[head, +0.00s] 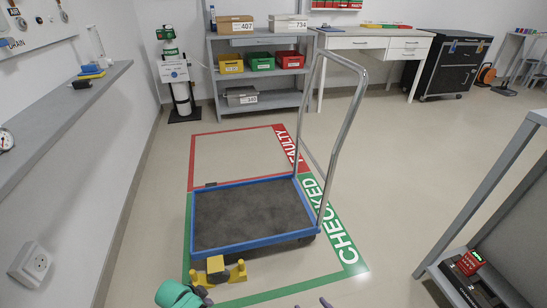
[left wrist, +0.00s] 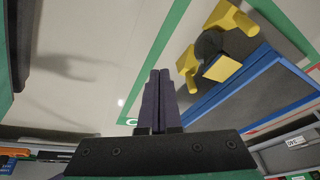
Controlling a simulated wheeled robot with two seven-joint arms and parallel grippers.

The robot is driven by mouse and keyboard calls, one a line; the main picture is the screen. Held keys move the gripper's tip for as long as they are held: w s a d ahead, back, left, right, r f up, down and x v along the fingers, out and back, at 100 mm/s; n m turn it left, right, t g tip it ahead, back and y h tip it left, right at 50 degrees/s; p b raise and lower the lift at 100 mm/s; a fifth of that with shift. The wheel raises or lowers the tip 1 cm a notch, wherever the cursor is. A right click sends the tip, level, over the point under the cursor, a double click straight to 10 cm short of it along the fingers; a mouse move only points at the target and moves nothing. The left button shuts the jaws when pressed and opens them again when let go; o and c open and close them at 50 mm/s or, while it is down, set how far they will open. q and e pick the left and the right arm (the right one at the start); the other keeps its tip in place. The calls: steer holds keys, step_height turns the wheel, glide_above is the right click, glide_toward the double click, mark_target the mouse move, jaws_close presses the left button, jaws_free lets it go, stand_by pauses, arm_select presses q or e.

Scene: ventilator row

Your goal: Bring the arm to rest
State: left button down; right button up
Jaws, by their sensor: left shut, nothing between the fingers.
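My left gripper shows in the left wrist view (left wrist: 159,78), its two dark fingers shut side by side with nothing between them. In the head view, a teal and dark part of my left arm (head: 178,295) shows at the bottom edge, just in front of a yellow fitting (head: 216,265) at the near side of the trolley. The fitting also shows in the left wrist view (left wrist: 222,68), right of the fingers and apart from them in the picture. Two small purple tips (head: 325,302) cut by the bottom edge may be my right gripper; its jaw state is unclear.
The blue-rimmed trolley (head: 255,243) stands in the green CHECKED floor frame (head: 340,243), its bed empty and its handle upright. The red FAULTY frame (head: 191,160) behind is mostly clear. A grey wall ledge (head: 60,115) is left; a grey bench (head: 500,170) is right.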

arm_select(q)
steer(key=s+a+r+n+y+p, duration=0.1)
steer(key=s+a+r+n+p, duration=0.25)
steer(key=s+r+p, duration=0.5)
steer(key=s+r+n+g+y+p, duration=0.1)
steer(key=s+r+n+g+p, duration=0.1)
steer(key=s+p, duration=1.4)
steer(key=s+r+n, duration=0.1)
steer(key=s+r, duration=0.1)
steer(key=s, duration=0.4)
steer(key=shift+s+a+r, duration=0.2)
steer(key=shift+s+a, duration=0.05)
steer(key=shift+a, duration=0.1)
arm_select(e)
steer(key=s+d+r+g+h, duration=0.2)
steer(key=s+d+g, duration=0.3)
steer(key=s, duration=0.8)
steer(key=s+d+r+g+h, duration=0.2)
steer(key=s+d+r+g, duration=0.2)
steer(key=s+d, duration=0.5)
steer(key=s+g, duration=0.1)
steer(key=s, duration=0.3)
steer(key=shift+s+d+h, duration=0.15)
steer(key=shift+s+h, duration=0.15)
steer(key=shift+s, duration=0.1)
steer(key=shift+r, duration=0.1)
